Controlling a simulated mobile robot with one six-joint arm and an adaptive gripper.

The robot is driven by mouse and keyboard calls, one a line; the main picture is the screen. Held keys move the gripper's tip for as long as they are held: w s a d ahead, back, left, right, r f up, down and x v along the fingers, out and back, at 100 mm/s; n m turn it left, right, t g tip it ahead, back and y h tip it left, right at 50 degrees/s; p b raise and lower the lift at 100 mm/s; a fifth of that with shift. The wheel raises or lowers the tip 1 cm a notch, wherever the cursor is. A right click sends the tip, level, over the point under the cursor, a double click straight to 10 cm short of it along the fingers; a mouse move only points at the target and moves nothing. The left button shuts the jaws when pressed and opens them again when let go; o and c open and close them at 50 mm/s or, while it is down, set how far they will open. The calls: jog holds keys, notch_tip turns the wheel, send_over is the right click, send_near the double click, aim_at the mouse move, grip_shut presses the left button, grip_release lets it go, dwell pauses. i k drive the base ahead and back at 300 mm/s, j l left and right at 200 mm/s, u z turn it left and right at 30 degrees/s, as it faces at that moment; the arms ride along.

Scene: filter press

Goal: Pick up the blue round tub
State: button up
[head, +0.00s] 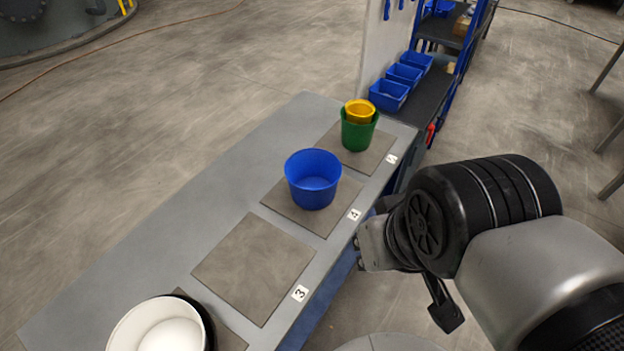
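The blue round tub (313,180) stands upright on a square grey-brown mat (291,211) on the grey bench. Its open top faces up and its inside looks empty. My gripper (442,302) is to the right of the tub and apart from it, beyond the bench's edge in the picture. It is mostly hidden by my wrist, with a dark finger-like part showing below. Its opening cannot be made out.
A green tub (358,133) with a yellow tub (359,111) inside stands behind the blue tub. A white tub (127,325) is at front left. An empty mat (254,268) lies between.

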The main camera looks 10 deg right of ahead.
aim_at(313, 174)
jog(key=i+l+z, duration=0.15)
jog(key=i+l, duration=0.75)
jog(key=i, duration=0.2)
